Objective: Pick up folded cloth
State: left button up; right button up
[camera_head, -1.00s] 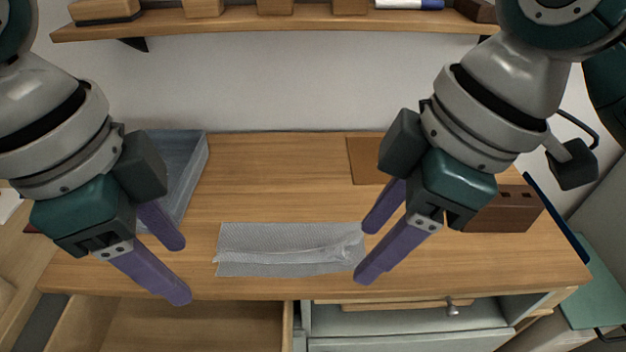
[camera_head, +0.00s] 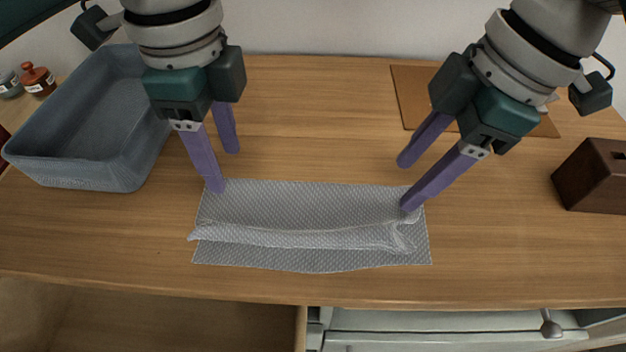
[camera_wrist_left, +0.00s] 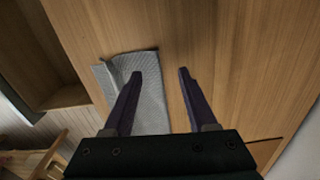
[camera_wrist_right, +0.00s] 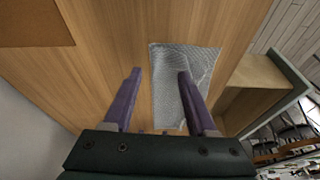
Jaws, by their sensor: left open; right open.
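The folded cloth (camera_head: 300,205) is grey and textured, lying flat on the wooden table with a raised fold running along its length. It also shows in the left wrist view (camera_wrist_left: 150,98) and the right wrist view (camera_wrist_right: 168,88). My left gripper (camera_head: 225,172) is open and empty at the cloth's far left corner, one finger over its edge. My right gripper (camera_head: 405,186) is open and empty at the far right corner, one finger over the cloth and one beyond it. I cannot tell whether the fingertips touch the cloth.
A grey-blue bin (camera_head: 75,170) stands at the left of the table (camera_head: 320,120). A brown board (camera_head: 412,100) lies at the back right, and a dark wooden block (camera_head: 590,182) sits at the right. An open drawer (camera_head: 150,320) is below the front edge.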

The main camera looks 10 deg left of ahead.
pick_arm(q)
jog(key=shift+f, duration=0.6)
pick_arm(e)
jog(key=shift+f, duration=0.6)
pick_arm(q)
jog(key=shift+f, duration=0.1)
pick_arm(e)
jog(key=shift+f, duration=0.1)
pick_arm(q)
jog(key=shift+f+b, duration=0.55)
jog(key=shift+b, duration=0.15)
pick_arm(e)
jog(key=shift+f, duration=0.55)
pick_arm(q)
jog(key=shift+r, duration=0.15)
jog(key=shift+c, duration=0.4)
pick_arm(e)
jog(key=shift+r, duration=0.15)
jog(key=shift+c, duration=0.3)
pick_arm(q)
grip_shut()
pick_arm(e)
grip_shut()
pick_arm(q)
jog(key=shift+r, duration=0.1)
pick_arm(e)
jog(key=shift+r, duration=0.1)
